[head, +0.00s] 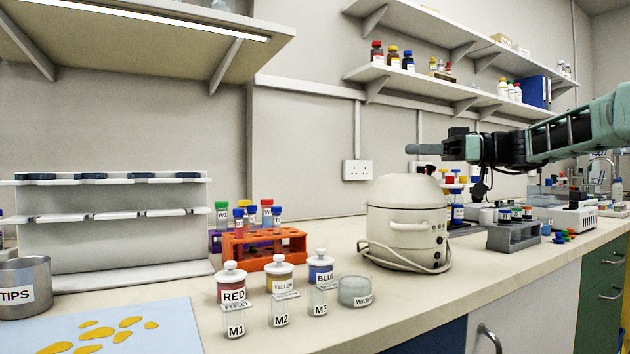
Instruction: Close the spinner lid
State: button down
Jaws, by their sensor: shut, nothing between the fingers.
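The spinner (405,231) is a cream, rounded machine standing on the bench right of centre, with a handle on its front and a cable around its base. Its domed lid (404,191) sits on top and looks lowered onto the body; I cannot tell whether it is fully shut. My gripper (412,149) reaches in from the right and points left, above the lid and apart from it in the picture. Its fingers are together with nothing between them.
An orange rack (265,246) with capped tubes stands left of the spinner. Labelled jars, such as the red one (231,285), and a water dish (355,291) stand in front. A grey rack (513,236) stands to the right. Wall shelves (440,80) hang behind my arm.

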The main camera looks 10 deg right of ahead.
aim_at(436, 182)
jog(key=f+b, duration=0.1)
jog(key=b, duration=0.1)
jog(key=d+f+y+b, duration=0.1)
jog(key=b, duration=0.2)
jog(key=s+d+f+t+y+b, duration=0.1)
jog(key=b, duration=0.1)
jog(key=shift+d+f, duration=0.1)
jog(key=shift+f, duration=0.3)
jog(key=b, duration=0.2)
jog(key=f+b, duration=0.1)
jog(key=shift+s+d+b, duration=0.2)
jog(key=shift+d+b, duration=0.15)
jog(key=shift+d, duration=0.05)
